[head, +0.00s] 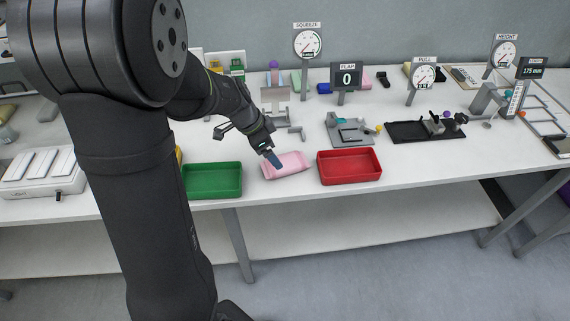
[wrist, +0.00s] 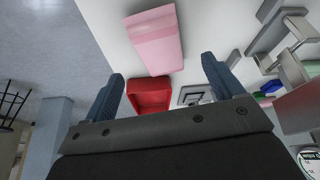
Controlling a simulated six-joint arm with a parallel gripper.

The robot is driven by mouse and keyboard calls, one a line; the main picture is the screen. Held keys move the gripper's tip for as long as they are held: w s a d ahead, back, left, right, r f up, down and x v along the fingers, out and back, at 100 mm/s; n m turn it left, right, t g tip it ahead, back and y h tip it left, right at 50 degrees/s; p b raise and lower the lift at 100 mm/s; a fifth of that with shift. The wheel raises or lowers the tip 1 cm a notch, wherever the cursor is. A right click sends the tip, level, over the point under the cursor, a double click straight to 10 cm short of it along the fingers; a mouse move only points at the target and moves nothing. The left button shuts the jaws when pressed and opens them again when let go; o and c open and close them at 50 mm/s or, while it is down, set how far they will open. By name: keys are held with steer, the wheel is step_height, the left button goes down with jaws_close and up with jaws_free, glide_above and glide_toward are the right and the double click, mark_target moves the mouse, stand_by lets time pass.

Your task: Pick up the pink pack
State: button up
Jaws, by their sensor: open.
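The pink pack (head: 286,166) lies flat on the white table between the green tray and the red tray in the head view. It also shows in the wrist view (wrist: 155,38), at the top, beyond my fingertips. My gripper (head: 272,158) is over the left part of the pack in the head view, and one blue-grey finger covers a bit of it. In the wrist view my gripper (wrist: 163,72) is open, with its two fingers well apart and nothing between them. I cannot tell whether a finger touches the pack.
The green tray (head: 212,195) stands left of the pack and the red tray (head: 349,181) right of it, both near the front edge. Behind are a grey fixture (head: 352,131), a black tray (head: 405,133) and several dial gauges. The table in front of the fixtures is narrow.

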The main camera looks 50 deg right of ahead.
mark_target(284, 161)
steer(key=x, duration=0.7)
steer(key=shift+s+d+r, duration=0.1)
steer(key=shift+s+d, duration=0.3)
steer(key=shift+d, duration=0.05)
steer(key=c, duration=1.1)
